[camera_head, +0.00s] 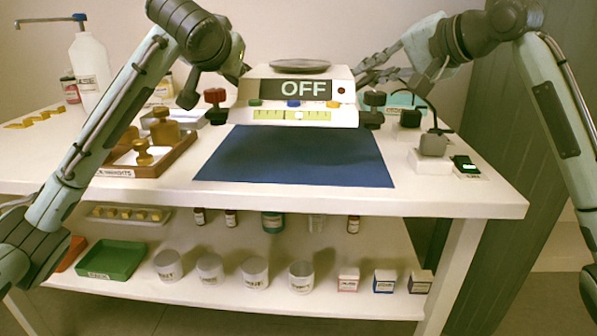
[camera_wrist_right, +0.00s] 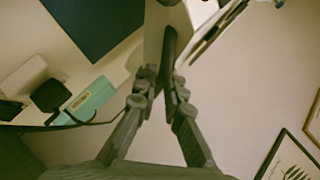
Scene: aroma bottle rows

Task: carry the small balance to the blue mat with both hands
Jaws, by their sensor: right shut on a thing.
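The small balance (camera_head: 345,112) is a white box with a round dark pan on top and a front display reading OFF. In the head view it is at the far edge of the blue mat (camera_head: 300,160); I cannot tell whether its base is lifted. My right gripper (camera_head: 362,76) is at its right side. In the right wrist view the gripper (camera_wrist_right: 165,76) is shut on a dark bar (camera_wrist_right: 169,44) by the balance's white body. My left arm reaches to the balance's left side; the left fingers (camera_head: 243,70) are mostly hidden. The mat (camera_wrist_right: 98,18) also shows in the wrist view.
A brown tray (camera_head: 180,158) with brass weights stands left of the mat. A grey block on a white base (camera_head: 432,165) and a small device with a green display (camera_head: 465,164) stand to its right. The mat's surface is clear. The lower shelf holds cups and boxes.

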